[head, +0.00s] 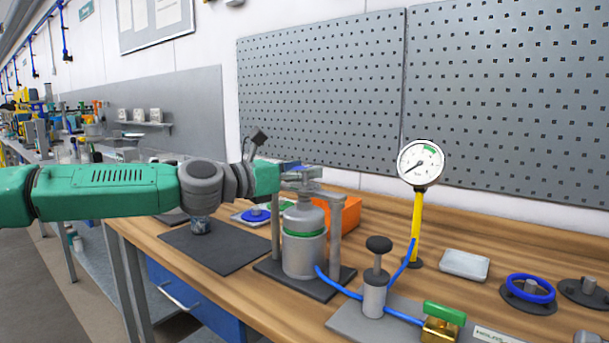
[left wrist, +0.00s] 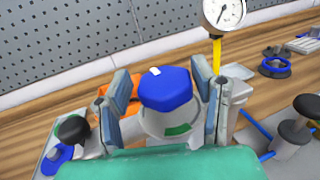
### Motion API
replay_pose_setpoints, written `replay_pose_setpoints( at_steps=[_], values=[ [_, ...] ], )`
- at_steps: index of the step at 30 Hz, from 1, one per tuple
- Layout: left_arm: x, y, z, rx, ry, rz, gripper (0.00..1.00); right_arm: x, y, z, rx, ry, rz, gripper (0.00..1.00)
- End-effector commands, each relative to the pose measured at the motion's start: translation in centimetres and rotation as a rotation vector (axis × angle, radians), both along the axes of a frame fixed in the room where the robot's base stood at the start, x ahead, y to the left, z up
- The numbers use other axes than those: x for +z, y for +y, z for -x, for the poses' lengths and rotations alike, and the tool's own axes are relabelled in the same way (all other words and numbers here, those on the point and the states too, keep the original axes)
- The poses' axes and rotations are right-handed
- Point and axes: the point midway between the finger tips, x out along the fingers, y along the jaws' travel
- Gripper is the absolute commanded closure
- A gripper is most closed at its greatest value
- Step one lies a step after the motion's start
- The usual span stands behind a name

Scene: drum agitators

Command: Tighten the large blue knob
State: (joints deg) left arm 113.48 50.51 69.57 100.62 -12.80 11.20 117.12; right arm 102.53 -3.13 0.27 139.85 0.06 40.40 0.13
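The large blue knob (left wrist: 167,92) is six-sided with a white mark on its top edge. It sits on top of a grey cylindrical vessel (head: 303,254) with a green band, held between two posts on a dark base. In the head view only a sliver of the knob (head: 289,164) shows behind my gripper. My left gripper (head: 303,178) is at the top of the vessel. In the left wrist view its two fingers (left wrist: 160,76) stand apart on either side of the knob, with visible gaps. My right gripper is not in view.
A pressure gauge (head: 421,163) on a yellow post stands right of the vessel. A black-knobbed pump (head: 375,285) joins it by blue hose. An orange bin (head: 343,216) is behind the vessel. A blue ring handwheel (head: 530,289) and a clear tray (head: 464,265) lie further right.

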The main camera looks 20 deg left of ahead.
Motion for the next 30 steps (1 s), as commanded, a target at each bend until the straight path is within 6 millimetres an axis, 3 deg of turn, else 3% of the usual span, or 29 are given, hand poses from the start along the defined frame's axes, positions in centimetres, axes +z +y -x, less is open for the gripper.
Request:
replay_pose_setpoints(
  at_steps=[13, 30],
  values=[
    [-0.3, 0.3, 0.7, -0.005, 0.005, -0.004, 0.37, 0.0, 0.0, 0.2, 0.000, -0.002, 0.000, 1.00],
    [-0.4, 6.7, 8.7, -0.002, 0.003, -0.001, 0.37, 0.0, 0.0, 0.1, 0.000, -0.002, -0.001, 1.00]
  ],
)
